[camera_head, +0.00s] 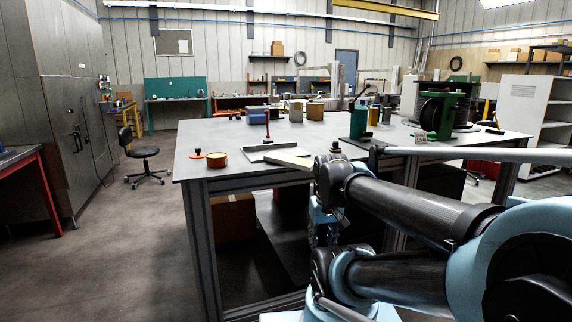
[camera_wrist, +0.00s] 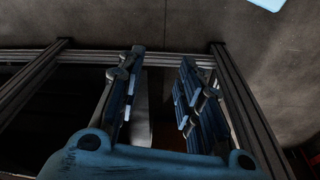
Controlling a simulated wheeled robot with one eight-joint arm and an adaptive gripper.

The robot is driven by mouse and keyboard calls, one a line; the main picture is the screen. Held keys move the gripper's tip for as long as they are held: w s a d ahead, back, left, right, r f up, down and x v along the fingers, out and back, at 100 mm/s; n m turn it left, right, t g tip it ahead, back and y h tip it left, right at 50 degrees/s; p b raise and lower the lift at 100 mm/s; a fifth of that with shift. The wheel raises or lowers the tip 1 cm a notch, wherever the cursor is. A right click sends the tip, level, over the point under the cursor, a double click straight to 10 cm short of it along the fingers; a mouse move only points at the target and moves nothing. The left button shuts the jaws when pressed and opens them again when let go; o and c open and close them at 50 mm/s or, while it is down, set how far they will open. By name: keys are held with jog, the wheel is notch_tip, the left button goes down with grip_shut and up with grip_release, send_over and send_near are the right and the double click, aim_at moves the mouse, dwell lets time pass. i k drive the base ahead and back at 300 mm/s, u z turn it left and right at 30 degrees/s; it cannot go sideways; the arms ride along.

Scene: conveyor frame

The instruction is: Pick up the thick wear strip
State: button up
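A pale, flat strip (camera_head: 289,161) lies at the front edge of the grey workbench (camera_head: 225,171) in the head view. It looks like the thick wear strip, but I cannot be sure. Its right end is close to my arm's elbow in the picture. My gripper (camera_wrist: 160,62) is open, with its two blue and black fingers well apart and no object clearly held between them. In the head view it hangs in front of the bench, below the tabletop and partly hidden by my arm. The strip is not recognisable in the wrist view, which shows dark frame bars and floor.
A cardboard box (camera_head: 235,217) sits under the bench. Floor at left is open.

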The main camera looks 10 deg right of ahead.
aim_at(306, 164)
jog(key=u, duration=3.35)
jog(key=i, duration=0.4)
jog(key=z, duration=2.4)
